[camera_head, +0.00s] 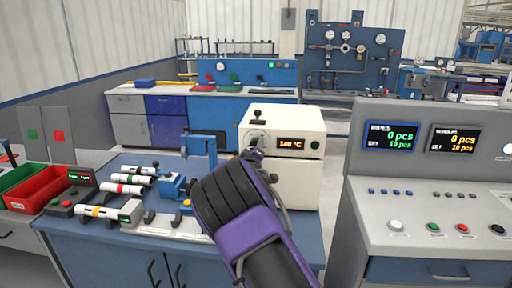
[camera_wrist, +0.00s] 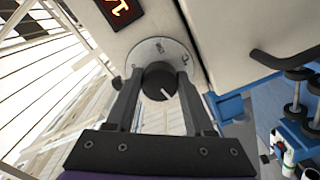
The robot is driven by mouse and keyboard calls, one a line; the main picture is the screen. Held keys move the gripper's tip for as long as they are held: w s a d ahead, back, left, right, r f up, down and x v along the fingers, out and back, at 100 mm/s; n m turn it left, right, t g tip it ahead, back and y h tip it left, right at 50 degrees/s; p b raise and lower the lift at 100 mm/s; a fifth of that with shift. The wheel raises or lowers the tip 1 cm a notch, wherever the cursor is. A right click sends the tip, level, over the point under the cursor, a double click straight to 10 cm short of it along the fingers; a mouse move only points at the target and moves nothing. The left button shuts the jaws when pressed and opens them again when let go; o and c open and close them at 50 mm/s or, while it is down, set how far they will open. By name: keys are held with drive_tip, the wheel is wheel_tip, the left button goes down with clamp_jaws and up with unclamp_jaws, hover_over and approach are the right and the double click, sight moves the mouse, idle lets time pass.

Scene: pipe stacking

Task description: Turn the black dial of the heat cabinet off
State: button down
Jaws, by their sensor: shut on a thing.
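The heat cabinet (camera_head: 305,180) is the white box in the middle of the head view, with a lit orange temperature display (camera_head: 291,144) on its front; part of that display also shows in the wrist view (camera_wrist: 121,8). The black dial (camera_wrist: 161,88) sits on a round metal plate (camera_wrist: 147,50) on the cabinet front and carries a white pointer line. My gripper (camera_wrist: 158,80) is shut on the dial, one finger on each side. In the head view my gripper (camera_head: 253,153) is at the cabinet's front left, and the arm largely hides the dial.
A blue bench (camera_head: 120,260) with several pipes and a small blue vise (camera_head: 173,187) stands left of the arm. A red bin (camera_head: 38,189) lies further left. A grey console (camera_head: 430,215) with two screens and buttons stands close on the right.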

drive_tip(key=shift+r+n, duration=0.1)
drive_tip(key=shift+n, duration=1.8)
drive_tip(key=shift+c, duration=1.4)
unclamp_jaws()
drive_tip(key=shift+s, duration=0.15)
drive_tip(key=s, duration=1.7)
drive_tip(key=shift+a, duration=0.25)
